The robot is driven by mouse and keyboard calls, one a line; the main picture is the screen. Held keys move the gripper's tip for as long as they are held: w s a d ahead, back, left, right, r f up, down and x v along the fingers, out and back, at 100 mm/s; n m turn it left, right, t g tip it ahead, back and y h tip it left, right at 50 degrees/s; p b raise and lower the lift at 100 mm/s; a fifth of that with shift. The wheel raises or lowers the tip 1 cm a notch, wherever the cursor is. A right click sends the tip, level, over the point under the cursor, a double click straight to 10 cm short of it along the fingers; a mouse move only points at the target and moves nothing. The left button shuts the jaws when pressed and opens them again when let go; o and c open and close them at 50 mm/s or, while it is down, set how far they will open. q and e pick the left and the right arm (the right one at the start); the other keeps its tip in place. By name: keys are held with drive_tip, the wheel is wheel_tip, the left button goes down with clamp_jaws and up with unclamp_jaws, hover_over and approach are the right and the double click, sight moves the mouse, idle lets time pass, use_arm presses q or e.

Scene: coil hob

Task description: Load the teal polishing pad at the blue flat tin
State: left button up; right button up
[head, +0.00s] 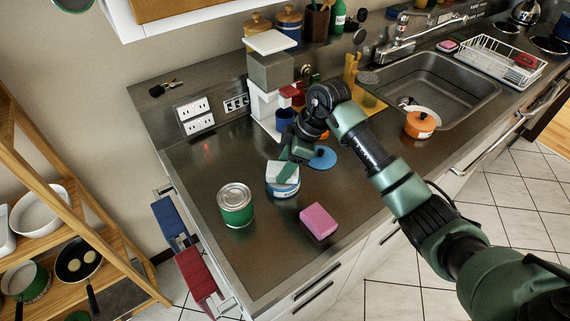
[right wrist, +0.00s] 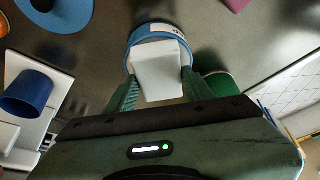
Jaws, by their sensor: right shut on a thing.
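The blue flat tin (head: 283,191) stands on the grey counter, blue with a pale label band. It also shows in the right wrist view (right wrist: 152,30). My right gripper (right wrist: 157,80) is shut on a pale, whitish block (right wrist: 158,72), which shows in the head view (head: 281,171) over the tin. I take this block for the polishing pad, though little teal shows on it. Its lower end overlaps the tin's opening in both views; I cannot tell if it touches the tin's floor. My left gripper is not in view.
A green can (head: 236,206) stands left of the tin, and a pink sponge (head: 318,222) lies in front right. A white stand (head: 266,106) and a blue mug (head: 285,120) are behind.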

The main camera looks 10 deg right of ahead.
drive_tip(key=shift+f, duration=0.1)
wheel_tip(320, 180, up, 7)
drive_tip(key=p, duration=0.7)
idle(0.5)
